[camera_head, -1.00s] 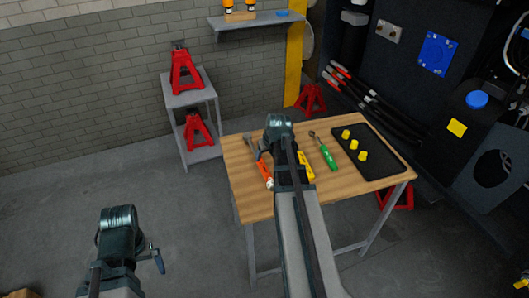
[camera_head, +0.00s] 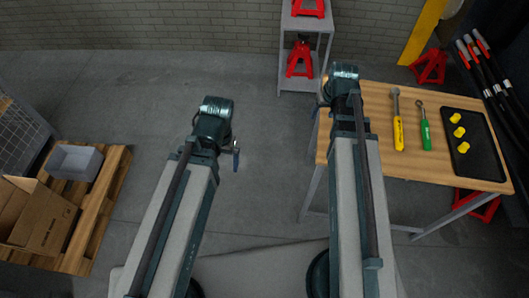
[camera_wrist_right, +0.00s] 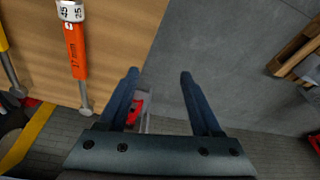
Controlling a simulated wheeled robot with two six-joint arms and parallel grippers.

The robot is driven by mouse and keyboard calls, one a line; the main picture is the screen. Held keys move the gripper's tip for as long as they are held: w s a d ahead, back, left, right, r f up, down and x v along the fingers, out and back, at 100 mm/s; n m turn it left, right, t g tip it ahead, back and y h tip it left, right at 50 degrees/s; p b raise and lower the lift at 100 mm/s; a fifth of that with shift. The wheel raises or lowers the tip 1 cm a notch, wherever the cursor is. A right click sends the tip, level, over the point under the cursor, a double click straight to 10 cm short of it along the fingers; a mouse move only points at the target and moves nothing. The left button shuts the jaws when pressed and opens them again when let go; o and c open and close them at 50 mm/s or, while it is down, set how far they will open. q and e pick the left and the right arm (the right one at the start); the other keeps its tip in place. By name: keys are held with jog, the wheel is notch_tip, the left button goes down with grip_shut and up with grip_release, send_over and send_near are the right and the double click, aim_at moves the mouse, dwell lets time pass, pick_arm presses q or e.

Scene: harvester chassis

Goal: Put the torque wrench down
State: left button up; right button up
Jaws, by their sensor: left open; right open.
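The torque wrench, an orange-handled tool (camera_wrist_right: 75,50) with a white scale ring and the marking "17 mm", lies on the wooden table in the right wrist view. In the head view my right arm hides it. My right gripper (camera_wrist_right: 158,78) is open and empty, to the right of the wrench and apart from it, by the table's edge. My left gripper (camera_head: 236,156) hangs over the floor left of the table. It is open, with nothing visible in it.
The table (camera_head: 465,178) also holds a yellow-handled wrench (camera_head: 398,132), a green-handled ratchet (camera_head: 425,134) and a black tray (camera_head: 486,165) with yellow pieces. A pallet (camera_head: 92,210) with a cardboard box (camera_head: 45,222) and a grey bin (camera_head: 75,162) stands left. Floor between is clear.

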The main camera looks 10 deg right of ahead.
jog(key=s+a+n+g, duration=0.1)
jog(key=s+a, duration=0.3)
jog(key=a, duration=0.3)
jog(key=s+a+n+g, duration=0.1)
jog(key=s+a, duration=0.4)
jog(key=a, duration=0.3)
jog(key=s+a+n+g+h, duration=0.1)
jog(key=s+a, duration=0.3)
jog(key=a, duration=0.4)
jog(key=shift+s+f+n, duration=0.3)
jog(key=shift+n, duration=0.3)
